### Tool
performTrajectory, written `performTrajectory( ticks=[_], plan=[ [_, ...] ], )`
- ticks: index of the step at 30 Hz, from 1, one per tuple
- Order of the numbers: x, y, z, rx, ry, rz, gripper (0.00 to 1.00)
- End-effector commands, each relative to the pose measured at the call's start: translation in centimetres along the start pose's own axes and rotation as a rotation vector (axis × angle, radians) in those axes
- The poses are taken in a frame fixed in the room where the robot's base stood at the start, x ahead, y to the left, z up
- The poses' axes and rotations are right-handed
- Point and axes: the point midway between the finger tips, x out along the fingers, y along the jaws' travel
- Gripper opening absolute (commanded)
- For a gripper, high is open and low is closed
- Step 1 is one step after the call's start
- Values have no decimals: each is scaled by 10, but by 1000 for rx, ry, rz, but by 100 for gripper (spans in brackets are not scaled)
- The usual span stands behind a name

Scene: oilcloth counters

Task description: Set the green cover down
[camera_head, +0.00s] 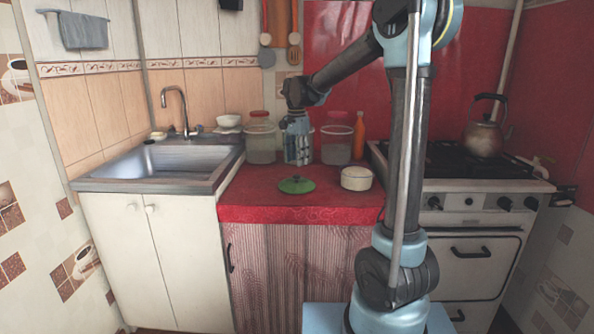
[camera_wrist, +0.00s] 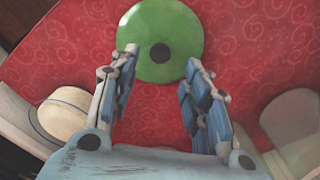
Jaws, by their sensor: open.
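The green cover (camera_head: 297,185) is a round lid with a dark knob, lying on the red patterned counter (camera_head: 252,201). In the wrist view the green cover (camera_wrist: 160,36) lies just ahead of the fingertips, its dark knob between their lines. My gripper (camera_head: 299,163) is above and behind the cover, pointing down. In the wrist view my gripper (camera_wrist: 160,58) is open, fingers spread, with nothing held. The tips overlap the cover's near edge in the picture; whether they touch it I cannot tell.
A cream pot (camera_head: 357,180) stands right of the cover. Clear jars (camera_head: 261,143) and (camera_head: 336,146) stand behind, with an orange bottle (camera_head: 359,134). The sink (camera_head: 170,163) is left, the stove (camera_head: 462,172) right with a kettle (camera_head: 483,138). Counter around the cover is free.

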Motion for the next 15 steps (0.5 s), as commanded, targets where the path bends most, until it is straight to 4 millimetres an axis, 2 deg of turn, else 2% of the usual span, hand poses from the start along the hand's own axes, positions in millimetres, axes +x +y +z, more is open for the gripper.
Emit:
performTrajectory(
  ticks=[6, 12, 15],
  plan=[
    [-32, 0, 0, 0, 0, 0, 44],
    [-45, 2, 0, -2, 0, 0, 44],
    [-47, 12, -2, -14, 1, -3, 44]
  ],
)
